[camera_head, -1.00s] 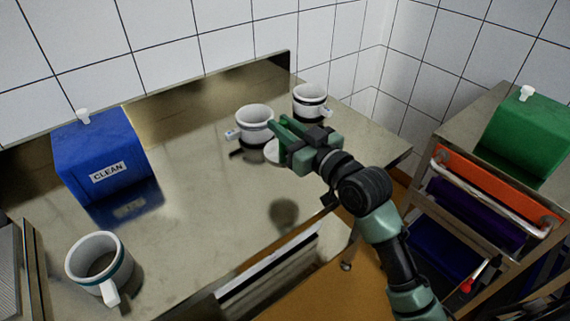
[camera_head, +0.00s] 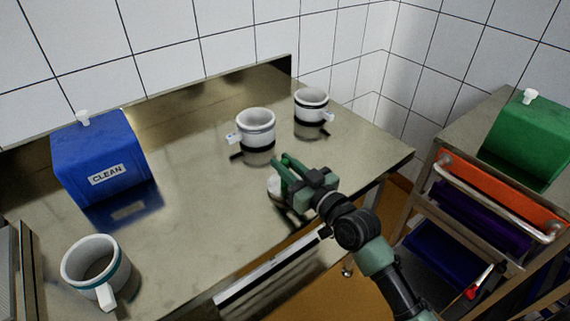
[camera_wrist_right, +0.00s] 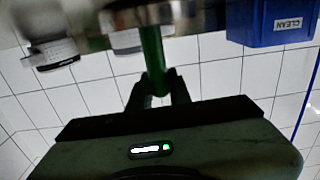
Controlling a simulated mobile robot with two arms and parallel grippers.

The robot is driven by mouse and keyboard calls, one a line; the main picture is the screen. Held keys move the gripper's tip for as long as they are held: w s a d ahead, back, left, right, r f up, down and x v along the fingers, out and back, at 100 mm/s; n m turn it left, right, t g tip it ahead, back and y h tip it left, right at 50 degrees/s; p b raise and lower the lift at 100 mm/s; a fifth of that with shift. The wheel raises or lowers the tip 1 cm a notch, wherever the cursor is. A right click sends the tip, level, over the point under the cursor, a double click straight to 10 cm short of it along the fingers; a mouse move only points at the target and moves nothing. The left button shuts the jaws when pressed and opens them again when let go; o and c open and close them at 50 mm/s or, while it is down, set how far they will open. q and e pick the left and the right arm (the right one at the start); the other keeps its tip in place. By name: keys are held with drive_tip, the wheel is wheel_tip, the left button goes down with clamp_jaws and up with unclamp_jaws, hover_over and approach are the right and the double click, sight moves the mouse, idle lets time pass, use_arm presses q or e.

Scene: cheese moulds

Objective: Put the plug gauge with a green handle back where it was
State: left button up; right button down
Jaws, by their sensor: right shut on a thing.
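My right gripper (camera_head: 285,172) is shut on the plug gauge's green handle (camera_wrist_right: 152,60), which stands between the fingers in the right wrist view. The gauge's round metal head (camera_wrist_right: 150,14) is at the top of that view. In the head view only a pale part of the gauge (camera_head: 273,187) shows beside the fingers, and the rest is hidden by the gripper. The gripper is over the front part of the steel table (camera_head: 200,215), in front of two white moulds. I cannot tell its height above the table. My left gripper is not in view.
A white mould (camera_head: 256,122) and another (camera_head: 312,103) stand at the back right. A teal-banded mould (camera_head: 85,262) stands front left. A blue CLEAN box (camera_head: 100,160) is at left. A trolley at right carries a green box (camera_head: 530,135). The middle of the table is clear.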

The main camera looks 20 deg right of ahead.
drive_tip(key=c, duration=1.3)
unclamp_jaws()
drive_tip(key=shift+f, duration=0.1)
drive_tip(key=shift+s, duration=0.1)
drive_tip(key=b+v, duration=0.1)
drive_tip(key=v, duration=1)
drive_tip(key=shift+s+r, duration=0.25)
drive_tip(key=shift+s, duration=0.15)
drive_tip(key=shift+d, duration=0.1)
